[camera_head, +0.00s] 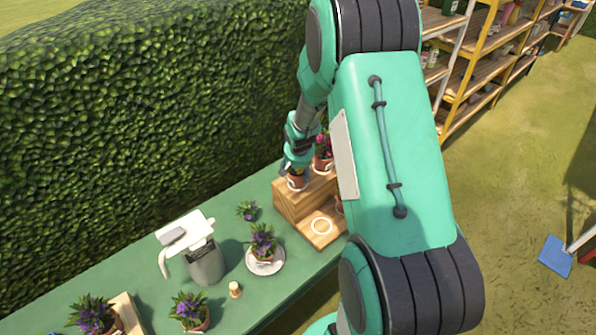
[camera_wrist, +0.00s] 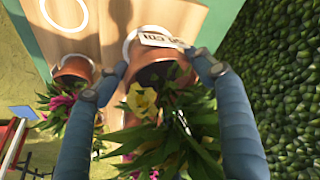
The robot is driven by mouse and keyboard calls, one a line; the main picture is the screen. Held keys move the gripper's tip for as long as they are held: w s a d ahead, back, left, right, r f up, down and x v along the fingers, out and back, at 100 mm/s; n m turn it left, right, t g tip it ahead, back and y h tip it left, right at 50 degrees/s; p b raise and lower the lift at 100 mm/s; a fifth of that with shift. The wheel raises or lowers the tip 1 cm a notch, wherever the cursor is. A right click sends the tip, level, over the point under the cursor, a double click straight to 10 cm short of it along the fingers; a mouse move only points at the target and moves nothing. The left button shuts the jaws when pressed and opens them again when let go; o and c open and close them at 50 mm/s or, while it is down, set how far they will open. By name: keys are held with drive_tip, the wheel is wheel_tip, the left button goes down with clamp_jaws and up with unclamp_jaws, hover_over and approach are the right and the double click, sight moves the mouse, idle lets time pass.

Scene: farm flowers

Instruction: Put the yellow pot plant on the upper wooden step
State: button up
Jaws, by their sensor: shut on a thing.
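The yellow pot plant shows in the wrist view as a terracotta pot (camera_wrist: 158,72) with a yellow flower (camera_wrist: 143,99) and long green leaves. My gripper (camera_wrist: 157,63) is shut on this pot, one finger on each side. In the head view the pot (camera_head: 296,183) is at a white ring on the upper wooden step (camera_head: 286,204), with my gripper (camera_head: 294,164) above it. I cannot tell whether its base touches the wood. My arm hides part of the step unit. The lower step (camera_head: 321,239) has an empty white ring (camera_head: 320,226).
A pink-flowered pot (camera_head: 323,163) stands close beside the held pot on the upper step. A purple plant on a saucer (camera_head: 265,268), a grey watering can (camera_head: 206,262) and a small cork-like piece (camera_head: 235,289) are on the green table (camera_head: 160,290). A hedge (camera_head: 130,120) runs behind.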

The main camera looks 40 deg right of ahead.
drive_tip(key=o, duration=1.6)
drive_tip(key=shift+f, duration=0.1)
drive_tip(key=shift+c, duration=0.2)
drive_tip(key=shift+r, duration=0.45)
drive_tip(key=p+v, duration=0.1)
drive_tip(key=v, duration=1)
drive_tip(key=shift+s, duration=0.15)
drive_tip(key=shift+a+r, duration=0.15)
drive_tip(key=shift+a, duration=0.05)
